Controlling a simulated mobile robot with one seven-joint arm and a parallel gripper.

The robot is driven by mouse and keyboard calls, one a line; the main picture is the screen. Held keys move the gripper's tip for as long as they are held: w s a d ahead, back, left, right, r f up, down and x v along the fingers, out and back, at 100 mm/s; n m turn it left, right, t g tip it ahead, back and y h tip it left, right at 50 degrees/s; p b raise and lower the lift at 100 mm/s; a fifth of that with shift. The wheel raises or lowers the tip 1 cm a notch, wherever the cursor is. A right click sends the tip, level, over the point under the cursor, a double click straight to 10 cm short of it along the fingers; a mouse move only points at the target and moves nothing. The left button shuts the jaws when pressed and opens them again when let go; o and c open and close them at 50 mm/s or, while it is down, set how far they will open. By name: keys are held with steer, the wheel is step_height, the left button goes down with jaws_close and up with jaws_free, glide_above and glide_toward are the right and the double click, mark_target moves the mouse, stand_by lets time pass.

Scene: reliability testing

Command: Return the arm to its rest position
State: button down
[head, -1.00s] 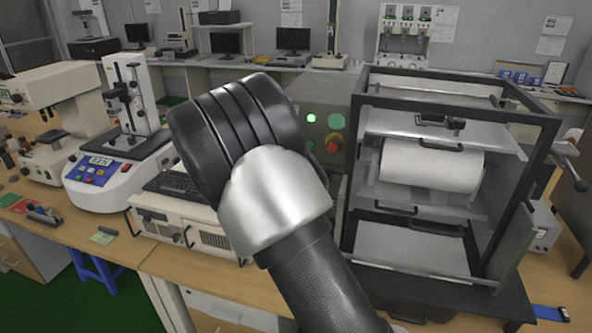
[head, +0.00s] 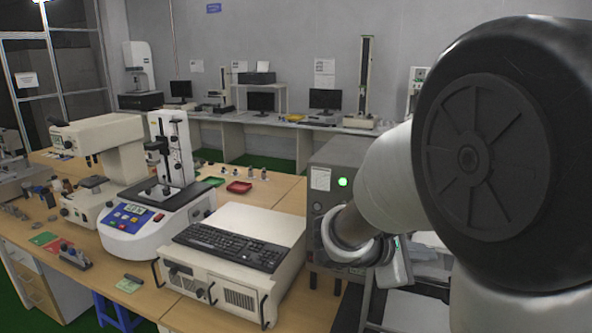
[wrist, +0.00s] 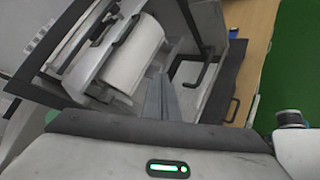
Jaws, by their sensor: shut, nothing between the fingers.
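My arm (head: 400,175) fills the right side of the head view, with a large black joint cap close to the camera. It reaches left and down toward the grey control box beside the framed machine. In the wrist view my gripper (wrist: 160,97) shows as narrow grey fingers closed together, with nothing between them. Behind the fingers is the black-framed machine (wrist: 85,15) with a white roll (wrist: 133,50) inside. In the head view my arm hides most of this machine, and I cannot make out the fingertips there.
A computer unit with a keyboard (head: 225,247) sits on the wooden bench, left of my arm. A white test stand (head: 150,232) and a microscope (head: 105,150) stand further left. The control box (head: 322,180) has a lit green lamp. Green floor (wrist: 292,60) is clear at the wrist view's right.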

steer(key=s+m+g+y, duration=0.3)
steer(key=s+m, duration=0.3)
steer(key=s, duration=0.4)
steer(key=s+a+r+m+t+y, duration=0.2)
steer(key=s+a+r+m+y, duration=0.1)
steer(key=s+a+m+y, duration=0.5)
steer(key=s+a, duration=0.2)
steer(key=a, duration=0.2)
steer(key=shift+a+r+m+t+p, duration=0.25)
steer(key=shift+r+m+t+p, duration=0.05)
steer(key=shift+t+p, duration=0.1)
steer(key=shift+s, duration=0.1)
stand_by(5.3)
